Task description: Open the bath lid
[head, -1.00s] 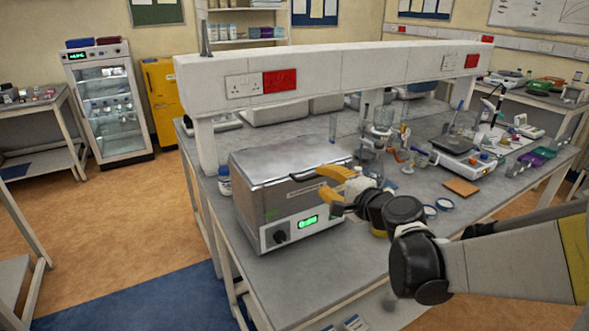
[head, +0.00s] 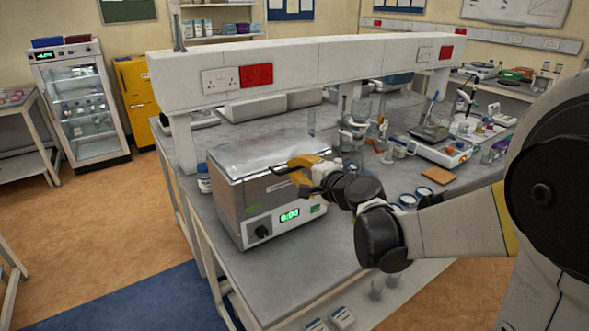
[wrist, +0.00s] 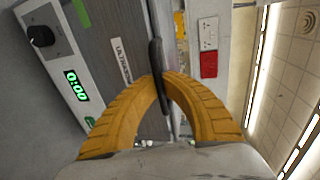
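The bath is a grey metal box (head: 232,198) on the near bench, with a knob and a green display reading 0:00 on its front. Its silver lid (head: 250,158) lies on top and looks closed. The dark lid handle (wrist: 156,58) runs between my yellow fingertips in the wrist view. My gripper (head: 296,168) is at the front edge of the lid, to the right of its middle. In the wrist view its fingers (wrist: 162,82) are curved in and closed on the handle. The fingers and my arm hide part of the bath's right side.
A white overhead beam with sockets (head: 222,78) spans the bench behind the bath. A blue-capped bottle (head: 204,178) stands close to its left. Glassware, an orange-brown pad (head: 438,175) and a balance (head: 440,148) are to the right.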

